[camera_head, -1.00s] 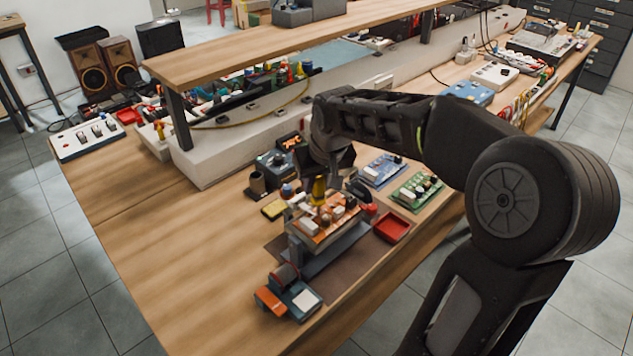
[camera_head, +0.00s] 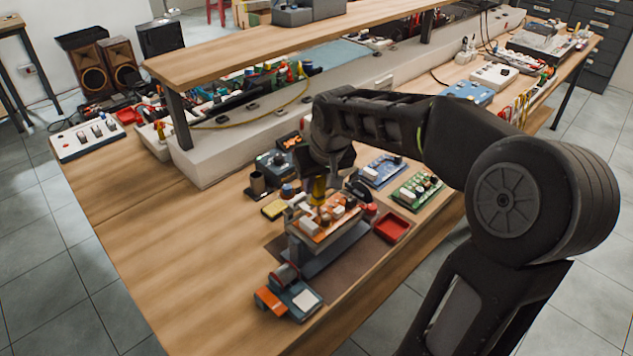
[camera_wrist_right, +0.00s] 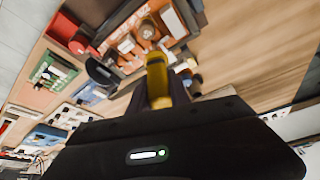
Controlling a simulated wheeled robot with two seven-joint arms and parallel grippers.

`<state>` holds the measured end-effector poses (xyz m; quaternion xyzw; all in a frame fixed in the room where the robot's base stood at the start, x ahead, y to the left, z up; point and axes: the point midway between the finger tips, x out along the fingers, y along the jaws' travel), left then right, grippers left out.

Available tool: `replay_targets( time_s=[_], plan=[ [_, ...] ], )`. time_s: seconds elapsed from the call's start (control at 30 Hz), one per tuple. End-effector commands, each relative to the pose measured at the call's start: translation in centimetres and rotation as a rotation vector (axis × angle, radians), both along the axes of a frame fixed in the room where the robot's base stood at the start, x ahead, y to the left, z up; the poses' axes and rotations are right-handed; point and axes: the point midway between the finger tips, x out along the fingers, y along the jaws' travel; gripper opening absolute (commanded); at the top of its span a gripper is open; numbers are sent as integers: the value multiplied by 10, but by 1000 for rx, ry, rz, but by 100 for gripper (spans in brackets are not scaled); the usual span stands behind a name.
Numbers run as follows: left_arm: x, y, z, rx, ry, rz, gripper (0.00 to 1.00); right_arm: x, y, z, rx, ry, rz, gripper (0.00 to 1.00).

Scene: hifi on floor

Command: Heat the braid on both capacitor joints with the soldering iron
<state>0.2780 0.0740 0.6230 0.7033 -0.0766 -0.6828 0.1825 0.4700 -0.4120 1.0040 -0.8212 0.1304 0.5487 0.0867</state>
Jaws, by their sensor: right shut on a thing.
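My right gripper (camera_head: 322,178) is shut on the yellow-handled soldering iron (camera_head: 318,190), which points down over the orange-brown circuit board (camera_head: 312,234). The board sits raised on a grey holder (camera_head: 330,254) and carries several white and copper-coloured parts. In the right wrist view, the iron (camera_wrist_right: 156,76) stands between the fingers (camera_wrist_right: 166,98), with the board (camera_wrist_right: 177,45) beyond it. The iron's tip is hidden or too small to make out, so I cannot tell whether it touches a joint. I cannot pick out the braid or the two capacitor joints. My left gripper is out of view.
A solder station (camera_head: 274,164) and yellow sponge (camera_head: 274,208) stand behind the board. A red tray (camera_head: 391,227), green board (camera_head: 417,190) and blue board (camera_head: 380,171) lie to the right. A blue-orange tool (camera_head: 290,296) lies in front.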

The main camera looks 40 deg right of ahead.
Motion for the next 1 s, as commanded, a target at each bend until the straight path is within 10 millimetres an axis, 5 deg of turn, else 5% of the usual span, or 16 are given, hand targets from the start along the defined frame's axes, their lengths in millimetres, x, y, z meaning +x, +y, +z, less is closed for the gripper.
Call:
replay_targets(
  time_s=[0.47,1.0],
  plan=[
    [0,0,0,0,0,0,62,-2,1,-3,3,9,0,0],
    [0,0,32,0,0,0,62,0,0,45,0,1,0,0]
  ],
)
